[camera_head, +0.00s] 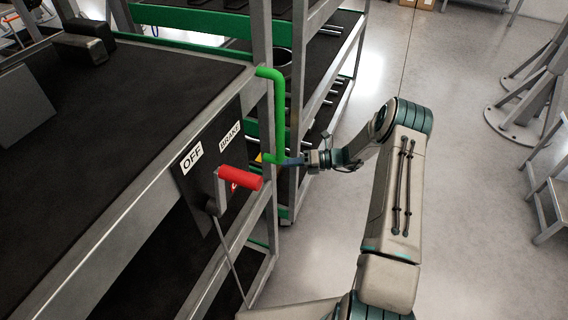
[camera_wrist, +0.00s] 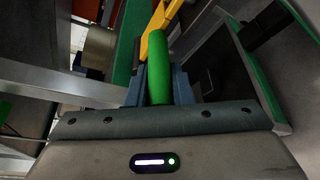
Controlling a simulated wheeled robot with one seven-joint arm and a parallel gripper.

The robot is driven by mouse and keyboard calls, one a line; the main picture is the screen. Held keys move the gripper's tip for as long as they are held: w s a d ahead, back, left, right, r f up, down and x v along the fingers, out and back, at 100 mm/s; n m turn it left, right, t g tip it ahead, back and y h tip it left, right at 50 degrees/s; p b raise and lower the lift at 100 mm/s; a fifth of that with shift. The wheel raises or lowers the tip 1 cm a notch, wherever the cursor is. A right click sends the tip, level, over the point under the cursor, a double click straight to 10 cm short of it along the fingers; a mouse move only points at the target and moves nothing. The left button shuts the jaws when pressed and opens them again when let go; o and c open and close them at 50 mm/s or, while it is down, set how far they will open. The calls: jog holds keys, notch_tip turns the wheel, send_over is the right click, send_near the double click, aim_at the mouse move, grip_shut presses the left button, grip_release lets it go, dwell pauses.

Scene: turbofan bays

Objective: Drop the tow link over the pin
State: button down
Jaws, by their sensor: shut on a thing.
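My gripper (camera_head: 286,161) is at the lower end of a bent green bar (camera_head: 280,115) beside the bench's corner post. In the wrist view its blue-grey jaws (camera_wrist: 159,90) are shut on a green round bar (camera_wrist: 174,62), which lies between them. A yellow piece (camera_wrist: 162,16) shows just beyond the green bar, and a small bit of yellow also shows by the jaws in the head view (camera_head: 259,157). I cannot tell whether the yellow piece and green bar are one part, or which is the tow link. I cannot make out the pin.
A dark-topped bench (camera_head: 120,120) fills the left. A red-gripped lever (camera_head: 240,179) sticks out from its panel with OFF and BRAKE labels. A shelf rack (camera_head: 328,60) stands behind my gripper. The floor (camera_head: 440,60) at the right is open, with metal stands (camera_head: 530,95) at the far right.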

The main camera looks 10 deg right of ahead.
dwell(0.3)
jog(key=c, duration=1.6)
grip_release()
jog(key=shift+o, duration=0.2)
jog(key=v, duration=1.4)
jog(key=shift+b, duration=0.35)
jog(key=shift+f, duration=0.1)
